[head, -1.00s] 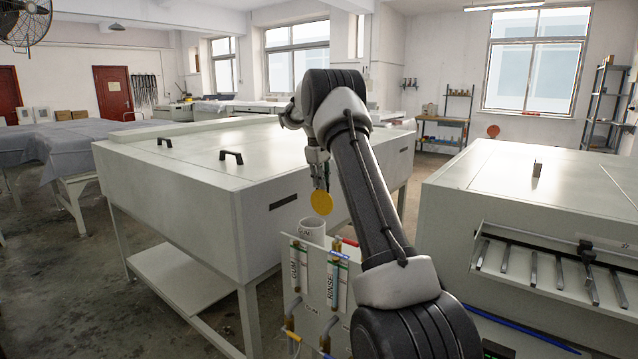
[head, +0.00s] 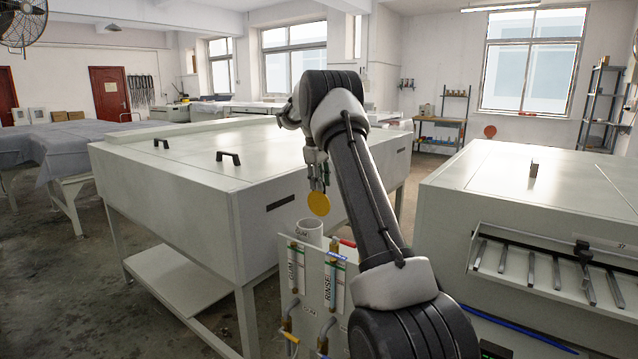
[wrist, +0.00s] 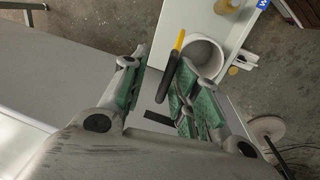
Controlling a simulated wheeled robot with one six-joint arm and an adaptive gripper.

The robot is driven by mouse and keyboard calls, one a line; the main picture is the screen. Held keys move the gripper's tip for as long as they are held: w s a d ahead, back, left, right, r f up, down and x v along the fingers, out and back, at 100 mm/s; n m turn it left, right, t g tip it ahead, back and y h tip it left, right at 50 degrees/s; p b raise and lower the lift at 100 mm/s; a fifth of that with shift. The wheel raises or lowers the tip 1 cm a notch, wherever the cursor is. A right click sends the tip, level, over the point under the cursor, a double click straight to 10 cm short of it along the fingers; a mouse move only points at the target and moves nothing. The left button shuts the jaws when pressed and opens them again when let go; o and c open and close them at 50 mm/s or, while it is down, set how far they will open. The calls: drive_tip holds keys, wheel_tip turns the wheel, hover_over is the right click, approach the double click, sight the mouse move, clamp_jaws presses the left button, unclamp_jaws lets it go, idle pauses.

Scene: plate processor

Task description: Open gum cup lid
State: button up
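The gum cup (head: 308,228) is a white cup marked GUM on the side of the grey panel. The wrist view shows into its open mouth (wrist: 203,58). The round yellow lid (head: 318,204) stands upright above the cup's rim in the head view. In the wrist view the lid shows edge-on as a thin yellow strip (wrist: 179,41) beside the mouth, with a dark handle-like bar (wrist: 168,80) running from it. My gripper (head: 319,184) is just above the lid. Its green-padded fingers (wrist: 159,70) are spread, with the bar between them, nearer the right finger. Contact is unclear.
The panel (head: 310,270) carries GUM and RINSE tubes and valves. A large grey machine (head: 180,185) with two black handles stands behind to the left. Another machine (head: 530,200) with a slotted tray stands right. Floor shows at lower left.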

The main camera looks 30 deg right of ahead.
wheel_tip(320, 180, up, 12)
drive_tip(key=a, duration=0.2)
drive_tip(key=shift+s+f, duration=0.2)
idle(0.3)
